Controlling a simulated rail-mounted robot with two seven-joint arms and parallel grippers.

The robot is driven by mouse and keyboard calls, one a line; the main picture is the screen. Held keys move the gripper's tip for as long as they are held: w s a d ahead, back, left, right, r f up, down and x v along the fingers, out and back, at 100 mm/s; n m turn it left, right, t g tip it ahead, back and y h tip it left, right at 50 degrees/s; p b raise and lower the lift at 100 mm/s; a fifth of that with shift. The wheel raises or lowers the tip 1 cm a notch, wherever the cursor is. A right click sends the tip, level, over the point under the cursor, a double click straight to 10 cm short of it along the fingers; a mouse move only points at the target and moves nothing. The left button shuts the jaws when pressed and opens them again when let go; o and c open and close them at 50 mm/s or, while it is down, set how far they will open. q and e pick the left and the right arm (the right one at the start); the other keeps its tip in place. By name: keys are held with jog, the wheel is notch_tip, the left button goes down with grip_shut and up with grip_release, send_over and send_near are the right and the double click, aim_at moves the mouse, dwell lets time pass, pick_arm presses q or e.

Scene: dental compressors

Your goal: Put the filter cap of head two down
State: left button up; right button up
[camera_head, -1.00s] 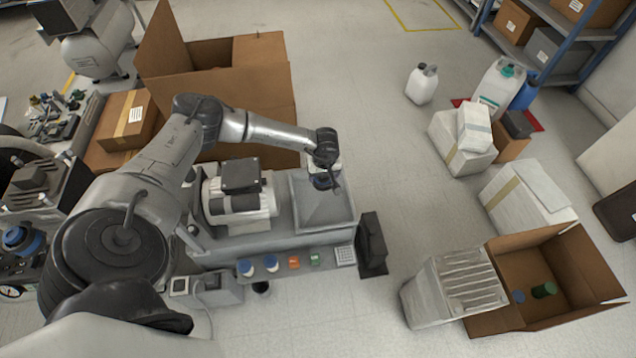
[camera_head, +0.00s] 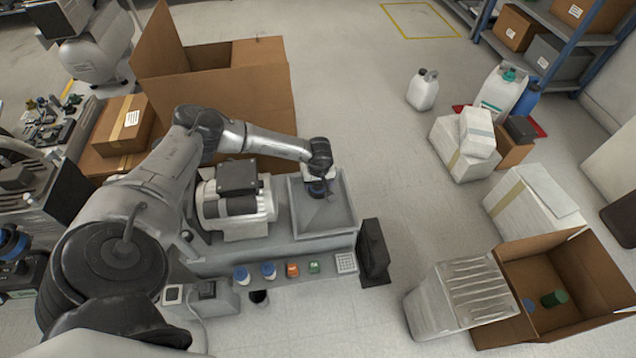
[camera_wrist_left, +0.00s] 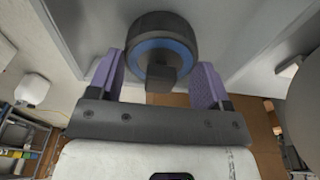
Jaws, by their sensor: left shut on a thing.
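The filter cap (camera_wrist_left: 163,48) is a dark round cap with a blue ring and a small dark block on its face. In the left wrist view it sits between the purple finger pads of my left gripper (camera_wrist_left: 162,82), which is shut on it. In the head view the left gripper (camera_head: 318,188) is over the grey tray (camera_head: 338,220), with the dark and blue cap beneath it. I cannot tell whether the cap touches the tray floor. My right gripper is not in view.
A motor unit (camera_head: 237,200) stands left of the tray. Blue-capped, orange and green items line the bench front (camera_head: 290,268). A black upright block (camera_head: 373,250) stands at its right end. An open cardboard box (camera_head: 215,100) is behind; another open box (camera_head: 570,285) lies right.

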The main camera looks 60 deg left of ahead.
pick_arm(q)
jog(key=shift+f, duration=0.2)
jog(key=o, duration=0.9)
